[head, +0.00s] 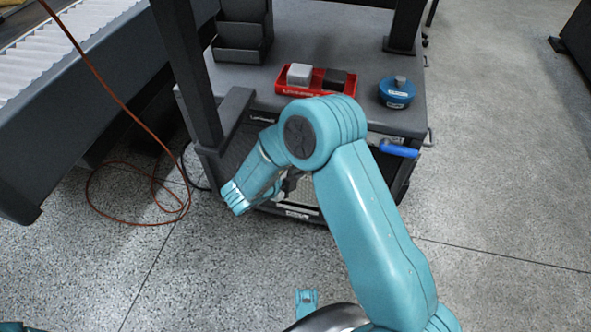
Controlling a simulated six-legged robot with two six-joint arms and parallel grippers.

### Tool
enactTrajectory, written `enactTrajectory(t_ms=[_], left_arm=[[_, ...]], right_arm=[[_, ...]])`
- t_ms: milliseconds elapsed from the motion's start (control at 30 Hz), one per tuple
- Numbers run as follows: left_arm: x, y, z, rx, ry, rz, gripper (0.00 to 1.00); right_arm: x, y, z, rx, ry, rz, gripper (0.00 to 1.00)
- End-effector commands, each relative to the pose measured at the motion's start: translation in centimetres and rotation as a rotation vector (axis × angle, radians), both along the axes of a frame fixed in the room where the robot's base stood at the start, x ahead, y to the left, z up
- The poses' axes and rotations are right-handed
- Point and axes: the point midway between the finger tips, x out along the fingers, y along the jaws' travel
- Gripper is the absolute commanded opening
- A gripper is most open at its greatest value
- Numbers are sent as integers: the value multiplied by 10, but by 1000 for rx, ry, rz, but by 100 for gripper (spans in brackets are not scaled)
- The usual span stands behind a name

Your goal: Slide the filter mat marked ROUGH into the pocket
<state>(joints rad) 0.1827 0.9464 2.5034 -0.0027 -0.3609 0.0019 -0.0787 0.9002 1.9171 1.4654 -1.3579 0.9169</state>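My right arm comes in from the lower right and bends down in front of the cart. Its dark gripper (291,184) is at the cart's low front, largely hidden by my own arm. A pale, fine-textured panel (306,191), possibly the filter mat, shows right beside the gripper. I cannot tell whether the fingers are closed on it, or whether it is inside a pocket. A small white label (297,214) sits below it, too small to read. No ROUGH marking is legible and the pocket cannot be clearly made out. My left gripper is not in view.
The grey cart (330,50) carries a red tray (310,92) with a light and a dark block, and a blue round container (397,93). A blue handle (399,149) sticks out at its front right. An orange cable (150,222) loops on the floor; floor at right is clear.

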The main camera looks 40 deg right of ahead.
Motion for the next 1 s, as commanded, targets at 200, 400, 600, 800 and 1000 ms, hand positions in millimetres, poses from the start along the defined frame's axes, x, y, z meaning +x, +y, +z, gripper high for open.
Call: enactTrajectory(t_ms=[200, 400, 600, 800, 1000], left_arm=[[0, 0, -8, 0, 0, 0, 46], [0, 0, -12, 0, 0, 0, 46], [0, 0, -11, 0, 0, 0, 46], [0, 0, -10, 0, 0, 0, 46], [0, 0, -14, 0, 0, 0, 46]], right_arm=[[0, 0, -11, 0, 0, 0, 0], [0, 0, -16, -1, 0, 0, 0], [0, 0, -16, -1, 0, 0, 0], [0, 0, -15, -1, 0, 0, 0], [0, 0, -20, -1, 0, 0, 0]])
